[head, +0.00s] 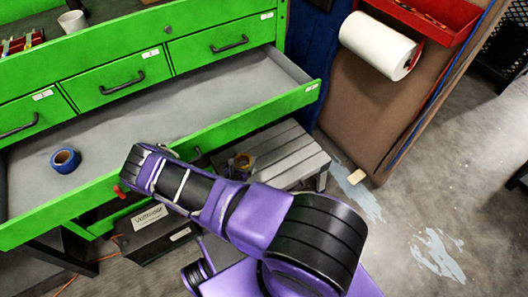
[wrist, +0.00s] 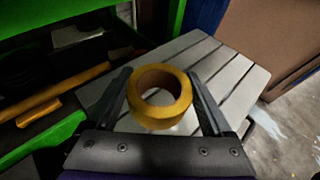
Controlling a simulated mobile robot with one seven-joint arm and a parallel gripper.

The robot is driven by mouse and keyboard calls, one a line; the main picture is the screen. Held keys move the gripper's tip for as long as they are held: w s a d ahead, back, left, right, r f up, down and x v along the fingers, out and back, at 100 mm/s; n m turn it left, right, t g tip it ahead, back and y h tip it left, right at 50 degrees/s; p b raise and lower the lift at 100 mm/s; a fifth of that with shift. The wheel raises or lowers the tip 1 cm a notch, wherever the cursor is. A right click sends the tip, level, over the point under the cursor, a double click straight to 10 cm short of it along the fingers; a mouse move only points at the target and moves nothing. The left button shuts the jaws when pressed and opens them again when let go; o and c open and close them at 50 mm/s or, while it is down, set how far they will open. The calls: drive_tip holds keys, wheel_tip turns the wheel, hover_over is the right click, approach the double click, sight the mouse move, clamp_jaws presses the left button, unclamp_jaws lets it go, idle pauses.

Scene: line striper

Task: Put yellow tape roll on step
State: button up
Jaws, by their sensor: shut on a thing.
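The yellow tape roll (wrist: 160,98) is between the two fingers of my gripper (wrist: 160,95) in the wrist view. My gripper is shut on it. The step also lies behind and below the roll in the wrist view (wrist: 225,75). I cannot tell whether the roll touches the step or is held above it. My arm hides the step's near left part in the head view.
A green tool cabinet has a wide open drawer (head: 180,105) beside the step, with a blue tape roll (head: 65,160) in it. A paper towel roll (head: 378,45) hangs on a brown panel (head: 375,115). A black box (head: 155,235) stands under the drawer. The floor at right is mostly open.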

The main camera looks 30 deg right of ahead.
wheel_tip(320, 180, down, 10)
drive_tip(key=b, duration=0.3)
idle(0.3)
drive_tip(key=o, duration=1.2)
drive_tip(key=shift+f, duration=0.1)
drive_tip(key=shift+c, duration=0.2)
